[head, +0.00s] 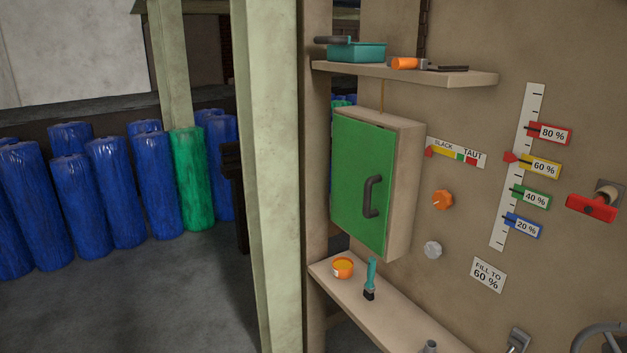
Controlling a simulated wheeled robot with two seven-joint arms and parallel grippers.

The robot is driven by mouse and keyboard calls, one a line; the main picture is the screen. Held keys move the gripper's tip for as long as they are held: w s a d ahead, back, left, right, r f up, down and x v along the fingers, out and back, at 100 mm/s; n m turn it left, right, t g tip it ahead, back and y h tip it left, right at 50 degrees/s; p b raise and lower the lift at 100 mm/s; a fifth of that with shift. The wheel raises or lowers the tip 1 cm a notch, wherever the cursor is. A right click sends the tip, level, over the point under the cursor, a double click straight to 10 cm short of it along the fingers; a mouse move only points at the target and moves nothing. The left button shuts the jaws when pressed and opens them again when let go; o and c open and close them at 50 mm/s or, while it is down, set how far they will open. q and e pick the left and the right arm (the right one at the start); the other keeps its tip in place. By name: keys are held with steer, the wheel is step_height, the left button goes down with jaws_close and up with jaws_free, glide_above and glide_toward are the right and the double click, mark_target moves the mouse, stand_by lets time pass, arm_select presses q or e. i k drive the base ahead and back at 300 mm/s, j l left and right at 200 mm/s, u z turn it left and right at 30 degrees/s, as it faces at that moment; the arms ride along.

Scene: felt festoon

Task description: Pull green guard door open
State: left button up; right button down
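The green guard door (358,183) is the front of a beige wall box (404,190) in the middle of the head view. The door appears closed, flush with the box front. A dark, upright D-shaped handle (371,197) sits on its right half. Nothing touches the door or handle. Neither of my grippers shows in the head view.
A shelf (480,80) above holds a teal tray (357,52). The lower shelf (398,318) holds an orange tub (343,267) and a brush (371,280). A pale green post (272,180) stands left of the box. An orange knob (442,200) is at its right.

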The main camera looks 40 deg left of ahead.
mark_target(363, 154)
steer(key=u, duration=1.05)
